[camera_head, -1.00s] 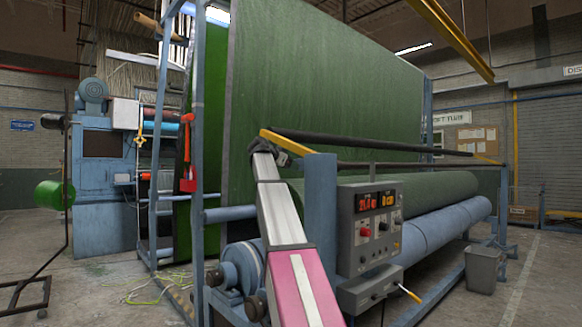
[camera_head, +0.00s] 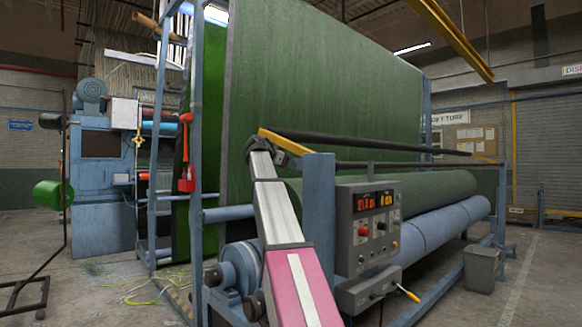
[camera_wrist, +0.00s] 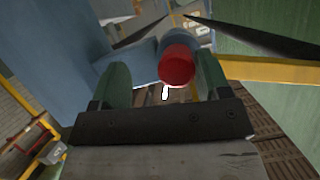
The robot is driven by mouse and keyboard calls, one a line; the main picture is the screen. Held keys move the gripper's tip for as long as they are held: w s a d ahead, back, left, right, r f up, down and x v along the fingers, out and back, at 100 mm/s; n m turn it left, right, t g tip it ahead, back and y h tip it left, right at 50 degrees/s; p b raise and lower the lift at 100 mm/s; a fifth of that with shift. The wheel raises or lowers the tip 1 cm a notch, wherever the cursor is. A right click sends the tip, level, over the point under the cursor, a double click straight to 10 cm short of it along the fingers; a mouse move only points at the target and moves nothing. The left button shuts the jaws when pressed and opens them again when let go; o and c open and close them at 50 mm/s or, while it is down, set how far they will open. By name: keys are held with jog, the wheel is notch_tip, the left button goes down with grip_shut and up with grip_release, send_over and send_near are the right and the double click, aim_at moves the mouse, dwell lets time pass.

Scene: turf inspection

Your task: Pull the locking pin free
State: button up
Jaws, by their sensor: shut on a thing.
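In the wrist view, a round red end (camera_wrist: 177,66) on a blue-grey cylindrical body sits between the two green fingers of my gripper (camera_wrist: 163,62). It looks like the locking pin's knob. The fingers are closed around it, the right one nearer to it in the picture. A small white piece (camera_wrist: 165,92) shows below the red end. In the head view, my gripper (camera_head: 281,158) is at the yellow end bracket (camera_head: 284,142) of the dark roller bar, beside the blue post. My arm hides the pin there, and its seating cannot be seen.
A grey control panel (camera_head: 368,228) with lit digits is right of my arm. A blue post (camera_head: 319,210) stands close to the gripper. Green turf (camera_head: 320,90) hangs behind. A grey bin (camera_head: 483,270) stands at the right.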

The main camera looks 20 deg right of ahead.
jog(key=v, duration=1)
jog(key=s+a+f+n+g+y, duration=0.1)
jog(key=a+f+n+y, duration=0.15)
jog(key=f, duration=1.35)
jog(key=s+a+f+n+y, duration=0.2)
jog(key=f+n, duration=0.2)
jog(key=f, duration=1.2)
jog(key=s+a+f+n+g+y, duration=0.1)
jog(key=a+f+n+y, duration=0.15)
jog(key=f, duration=1.35)
jog(key=s+a+f+n+g+y, duration=0.1)
jog(key=s+a+f+n, duration=0.1)
jog(key=s+f, duration=0.6)
jog(key=s+a+f+n+g+y, duration=0.1)
jog(key=s+a+f+n+y, duration=0.1)
jog(key=s+f, duration=0.7)
jog(key=s+a+f+n+g+y, duration=0.1)
jog(key=s+a+f+n+y, duration=0.1)
jog(key=s+f, duration=0.7)
notch_tip(320, 180, down, 5)
jog(key=shift+a+f+g, duration=0.15)
jog(key=shift+a+g, duration=0.15)
jog(key=shift+a, duration=0.5)
jog(key=shift+s, duration=0.1)
